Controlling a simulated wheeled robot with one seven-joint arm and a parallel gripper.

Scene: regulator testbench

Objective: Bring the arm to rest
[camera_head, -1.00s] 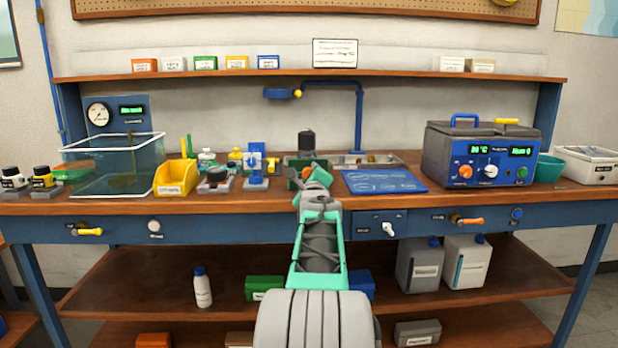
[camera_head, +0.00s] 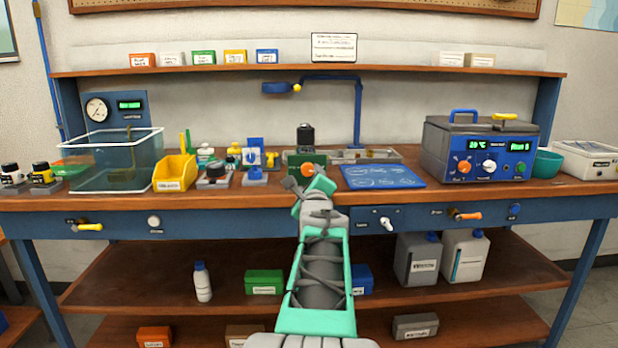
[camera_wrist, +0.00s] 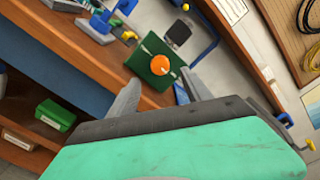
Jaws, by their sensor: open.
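My arm reaches forward from the bottom middle of the head view, and my gripper (camera_head: 305,187) is at the bench's front edge. It is open, with its fingers apart and nothing between them. In the wrist view my gripper (camera_wrist: 160,95) points at a green block with an orange knob (camera_wrist: 158,66), with a visible gap between fingers and block. That green block (camera_head: 293,161) stands on the bench (camera_head: 110,203) just beyond my gripper in the head view, partly hidden by it.
A yellow bin (camera_head: 175,172) and a water tank (camera_head: 115,160) stand left on the bench. A blue mat (camera_head: 382,176) and a heated bath unit (camera_head: 478,150) stand right. Handles and knobs stick out of the front panel. The lower shelf (camera_head: 140,275) holds bottles and boxes.

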